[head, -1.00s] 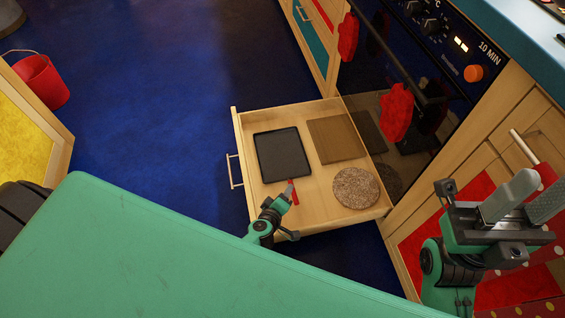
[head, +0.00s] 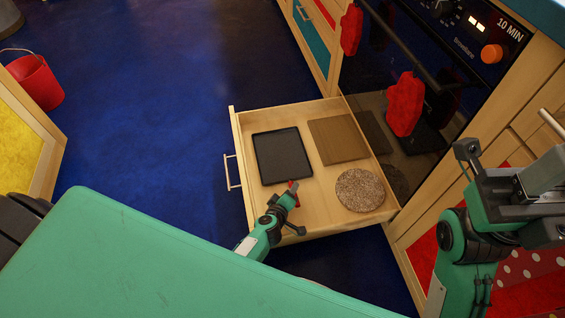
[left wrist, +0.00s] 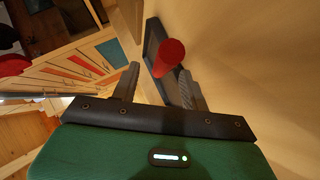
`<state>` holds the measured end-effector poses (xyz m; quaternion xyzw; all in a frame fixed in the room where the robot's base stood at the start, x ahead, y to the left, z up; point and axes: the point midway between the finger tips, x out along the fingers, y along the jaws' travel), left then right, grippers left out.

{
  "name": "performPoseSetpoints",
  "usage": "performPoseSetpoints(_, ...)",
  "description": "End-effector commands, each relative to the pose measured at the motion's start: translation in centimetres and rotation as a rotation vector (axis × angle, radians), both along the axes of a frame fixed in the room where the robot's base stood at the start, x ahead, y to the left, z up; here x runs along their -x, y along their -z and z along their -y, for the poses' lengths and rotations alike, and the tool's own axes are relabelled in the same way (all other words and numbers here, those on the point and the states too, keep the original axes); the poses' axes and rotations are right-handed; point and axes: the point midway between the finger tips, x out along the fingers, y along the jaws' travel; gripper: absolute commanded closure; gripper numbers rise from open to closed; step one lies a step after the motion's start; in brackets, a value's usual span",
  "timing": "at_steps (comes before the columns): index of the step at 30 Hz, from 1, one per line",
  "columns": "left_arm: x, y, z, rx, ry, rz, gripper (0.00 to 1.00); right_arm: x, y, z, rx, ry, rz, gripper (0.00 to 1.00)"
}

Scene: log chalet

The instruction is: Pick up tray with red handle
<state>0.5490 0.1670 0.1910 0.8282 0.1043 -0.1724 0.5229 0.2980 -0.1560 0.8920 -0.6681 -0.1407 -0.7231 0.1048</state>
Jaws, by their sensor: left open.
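The black tray (head: 283,156) lies flat in the open drawer. Its red handle (head: 292,186) sits at the tray's near edge, partly hidden by my left gripper. My left gripper (head: 291,193) is open at the handle, low over the drawer. In the left wrist view, the round end of the red handle (left wrist: 169,52) shows between the two open fingers of the left gripper (left wrist: 158,80), with the dark tray edge (left wrist: 152,36) behind it. I cannot tell whether the fingers touch the handle. My right gripper (head: 538,188) is at the right edge, its fingers cut off.
The drawer (head: 240,150) also holds a brown board (head: 338,139) and a round speckled mat (head: 360,190) right of the tray. A dark oven front (head: 400,120) with a red mitt (head: 405,104) stands to the right.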

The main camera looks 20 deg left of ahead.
Motion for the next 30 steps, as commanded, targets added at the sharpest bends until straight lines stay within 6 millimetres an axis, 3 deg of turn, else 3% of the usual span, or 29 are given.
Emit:
performPoseSetpoints(4,-1.4,0.8,0.0,0.0,0.0,0.0,0.55,0.1,0.0,-0.4,0.001,-0.012,0.017,0.64)
performPoseSetpoints(12,-1.7,0.8,0.0,-0.001,0.0,-0.001,0.55,0.1,-0.2,-0.5,0.003,-0.014,0.016,0.64)
performPoseSetpoints(13,-1.7,0.8,0.0,-0.001,0.0,-0.001,0.57,0.1,-0.2,-0.5,0.003,-0.014,0.016,0.64)
performPoseSetpoints(20,-1.7,0.8,0.0,-0.001,0.0,-0.001,1.0,0.1,-0.2,-0.4,0.002,-0.014,0.016,0.64)
performPoseSetpoints(30,-1.7,0.6,0.0,-0.001,0.002,0.002,1.0,0.1,-0.3,-0.4,0.002,-0.014,0.016,0.64)
